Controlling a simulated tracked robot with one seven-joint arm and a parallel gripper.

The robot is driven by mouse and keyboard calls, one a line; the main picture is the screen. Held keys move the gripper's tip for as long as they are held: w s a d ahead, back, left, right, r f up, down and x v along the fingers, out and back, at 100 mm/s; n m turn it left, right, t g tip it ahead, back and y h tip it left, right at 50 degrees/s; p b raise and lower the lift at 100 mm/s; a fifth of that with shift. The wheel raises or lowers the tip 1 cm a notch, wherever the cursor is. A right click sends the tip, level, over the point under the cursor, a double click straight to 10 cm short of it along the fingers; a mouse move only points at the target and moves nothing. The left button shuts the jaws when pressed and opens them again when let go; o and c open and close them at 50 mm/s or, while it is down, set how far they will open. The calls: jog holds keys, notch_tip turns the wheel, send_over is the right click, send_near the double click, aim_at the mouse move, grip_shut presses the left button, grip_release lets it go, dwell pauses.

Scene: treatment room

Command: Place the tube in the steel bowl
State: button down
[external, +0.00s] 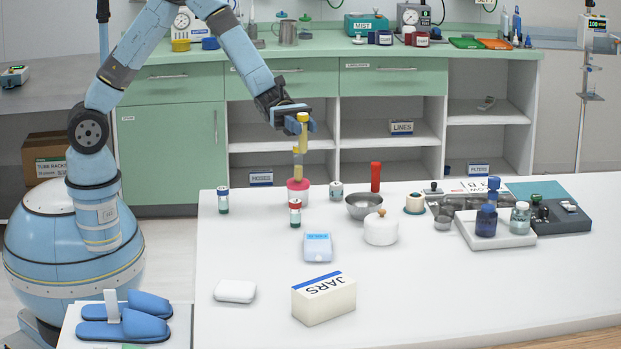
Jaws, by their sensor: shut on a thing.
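My gripper (301,126) is shut on an upright tube (301,138) with a yellow cap, high above the white table. The tube's lower end is just above or in front of another yellow item (297,163) standing in a pink holder (298,191); I cannot tell whether they touch. The steel bowl (362,209) stands on the table to the right of and below my gripper. Its inside is only partly visible.
A red upright item (375,177) stands behind the bowl, and a white lidded pot (381,230) in front of it. Small vials (295,213) stand near the pink holder. A JARS box (324,299) is at the front. Trays with bottles (495,232) fill the right side.

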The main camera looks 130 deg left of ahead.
jog(key=w+a+n+t+y, duration=0.2)
jog(key=w+a+n+y, duration=0.25)
jog(key=w+a, duration=0.65)
jog(key=y, duration=0.1)
send_over(364, 208)
jog(key=s+a, duration=0.3)
jog(key=a, duration=0.1)
jog(key=shift+m, duration=0.35)
jog(key=shift+w+f, duration=0.15)
jog(key=shift+f, duration=8.15)
jog(key=c, duration=0.8)
grip_release()
